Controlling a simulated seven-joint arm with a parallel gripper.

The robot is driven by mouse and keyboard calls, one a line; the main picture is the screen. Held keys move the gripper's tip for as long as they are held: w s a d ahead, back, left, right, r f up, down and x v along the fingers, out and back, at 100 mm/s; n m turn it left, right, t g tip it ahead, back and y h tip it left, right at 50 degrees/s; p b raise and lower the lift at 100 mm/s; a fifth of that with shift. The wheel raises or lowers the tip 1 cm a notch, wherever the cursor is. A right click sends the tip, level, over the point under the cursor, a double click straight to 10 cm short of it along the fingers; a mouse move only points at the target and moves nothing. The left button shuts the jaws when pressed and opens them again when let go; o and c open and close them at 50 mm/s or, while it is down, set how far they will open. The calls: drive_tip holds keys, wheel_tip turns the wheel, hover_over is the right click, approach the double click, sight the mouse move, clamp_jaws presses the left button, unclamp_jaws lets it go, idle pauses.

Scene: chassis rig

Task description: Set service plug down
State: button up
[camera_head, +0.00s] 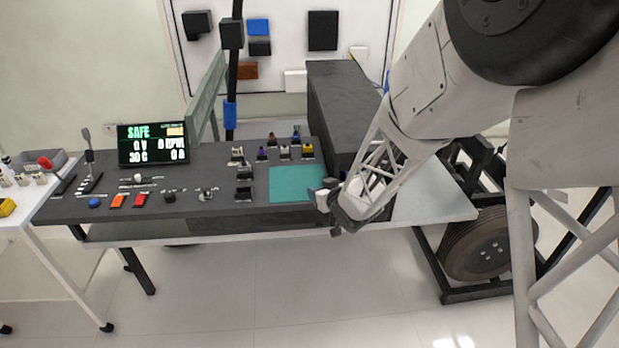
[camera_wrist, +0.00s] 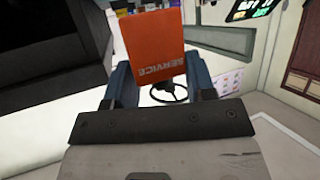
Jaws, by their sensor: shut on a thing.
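The service plug (camera_wrist: 150,42) is an orange block lettered SERVICE in the wrist view. My gripper (camera_wrist: 161,80) is shut on it, with a blue-grey finger on each side. In the head view my gripper (camera_head: 327,198) is at the right edge of the teal pad (camera_head: 292,185) on the dark bench. The plug cannot be made out in the head view, and its underside is hidden. I cannot tell how high it is above the bench.
The dark bench (camera_head: 200,160) carries a display (camera_head: 153,144) reading SAFE, coloured buttons, a lever and several small connectors behind the pad. A tall dark box (camera_head: 345,105) stands behind my gripper. The teal pad looks bare. A wheel (camera_head: 488,245) is at right.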

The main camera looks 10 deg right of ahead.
drive_tip(key=w, duration=0.9)
drive_tip(key=w+a+f, duration=0.1)
drive_tip(key=w, duration=0.3)
drive_tip(key=shift+w+a+f, duration=0.1)
drive_tip(key=shift+w, duration=0.15)
drive_tip(key=shift+f, duration=0.1)
drive_tip(key=shift+f, duration=1.7)
drive_tip(key=shift+f, duration=0.1)
drive_tip(key=o, duration=0.9)
drive_tip(key=shift+o, duration=0.2)
drive_tip(key=shift+s, duration=0.1)
